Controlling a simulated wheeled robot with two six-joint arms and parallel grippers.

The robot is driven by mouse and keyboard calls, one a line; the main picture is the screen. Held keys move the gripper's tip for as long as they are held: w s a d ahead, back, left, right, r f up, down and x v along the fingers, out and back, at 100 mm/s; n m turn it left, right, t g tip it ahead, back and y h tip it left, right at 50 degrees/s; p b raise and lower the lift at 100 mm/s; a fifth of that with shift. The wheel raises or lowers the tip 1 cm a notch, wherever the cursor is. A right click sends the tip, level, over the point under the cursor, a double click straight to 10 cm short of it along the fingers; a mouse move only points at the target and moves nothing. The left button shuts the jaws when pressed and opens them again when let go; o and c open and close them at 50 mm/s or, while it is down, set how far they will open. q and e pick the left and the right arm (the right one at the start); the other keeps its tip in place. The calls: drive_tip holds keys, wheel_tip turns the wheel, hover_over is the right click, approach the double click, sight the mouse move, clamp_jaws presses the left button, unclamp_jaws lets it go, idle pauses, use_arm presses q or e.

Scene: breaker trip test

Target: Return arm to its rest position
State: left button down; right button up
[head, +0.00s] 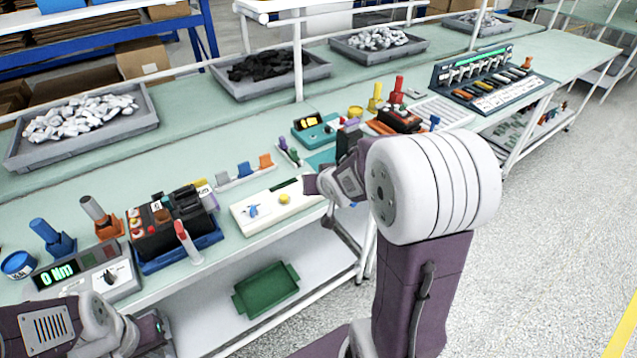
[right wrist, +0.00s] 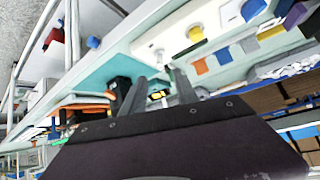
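My right arm rises large in the middle right of the head view, its white joint hiding part of the bench. Its wrist is bent left over the bench, beside the cream test box (head: 262,215) with a blue knob and yellow button. My right gripper (right wrist: 160,72) shows two grey fingers apart with nothing seen between them. The cream box also shows above the fingers in the right wrist view (right wrist: 172,42). My left gripper (head: 153,332) is low at the left, near the bench's front edge; its fingers are not clear.
A black breaker unit (head: 172,222) on a blue base stands left of the cream box, near a red-handled tool (head: 186,240) and a torque meter (head: 90,275). A teal meter (head: 314,128) and a breaker panel (head: 485,80) stand further right. A green tray (head: 266,290) sits below.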

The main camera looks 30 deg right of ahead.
idle(0.3)
drive_tip(key=s+a+r+n+y+p, duration=0.1)
drive_tip(key=a+y+p, duration=0.15)
drive_tip(key=a, duration=0.45)
drive_tip(key=s+a+f+n+g, duration=0.1)
drive_tip(key=s+a+f+g, duration=0.1)
drive_tip(key=s, duration=0.6)
drive_tip(key=s+a+f+n+g, duration=0.1)
drive_tip(key=s+a+f+g, duration=0.1)
drive_tip(key=s+f+g, duration=0.3)
drive_tip(key=s+g, duration=0.1)
drive_tip(key=s, duration=0.3)
drive_tip(key=shift+f+n, duration=0.25)
drive_tip(key=shift+n, duration=0.15)
